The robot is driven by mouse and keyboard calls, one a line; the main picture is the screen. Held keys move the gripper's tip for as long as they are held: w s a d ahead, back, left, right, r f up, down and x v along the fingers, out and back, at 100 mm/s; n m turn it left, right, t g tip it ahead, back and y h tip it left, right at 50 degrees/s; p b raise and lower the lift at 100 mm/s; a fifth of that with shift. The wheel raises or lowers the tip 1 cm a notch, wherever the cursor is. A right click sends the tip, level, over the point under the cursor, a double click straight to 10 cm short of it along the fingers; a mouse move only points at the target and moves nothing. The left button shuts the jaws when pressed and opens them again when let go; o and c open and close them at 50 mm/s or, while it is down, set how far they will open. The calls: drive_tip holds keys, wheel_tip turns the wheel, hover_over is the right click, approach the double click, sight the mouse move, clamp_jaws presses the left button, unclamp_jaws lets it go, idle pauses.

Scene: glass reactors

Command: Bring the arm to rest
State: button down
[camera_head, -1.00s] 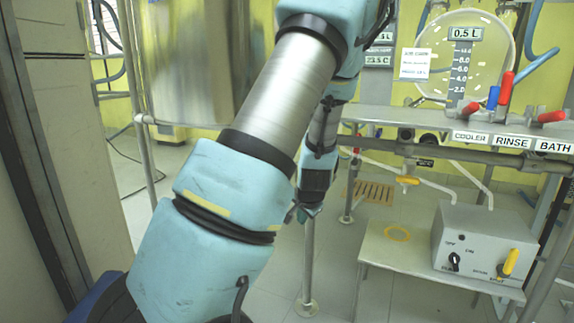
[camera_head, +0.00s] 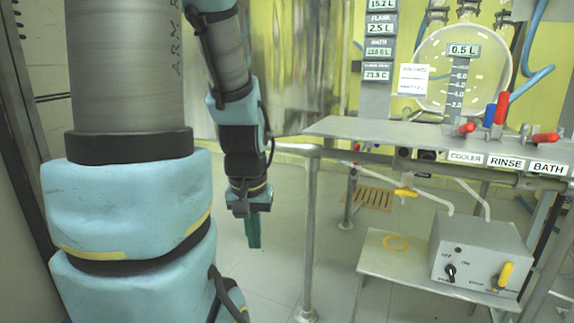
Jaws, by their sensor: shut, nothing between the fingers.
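My arm, light blue and grey, fills the left of the head view. Its upper part stands nearly upright close to the camera, and the forearm hangs down behind it. My gripper (camera_head: 253,232) points down at the end of the forearm, above the floor and left of the bench's front leg. Its green fingers are together with nothing between them. The gripper is apart from the bench.
A metal bench (camera_head: 400,133) stands right of my gripper, with red and blue valve handles labelled COOLER, RINSE and BATH. A grey control box (camera_head: 478,255) sits on a low table (camera_head: 385,268). A glass flask (camera_head: 435,75) is behind. The floor (camera_head: 275,275) below my gripper is clear.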

wheel_tip(320, 180, up, 30)
drive_tip(key=p, duration=2.8)
drive_tip(key=shift+f, duration=0.25)
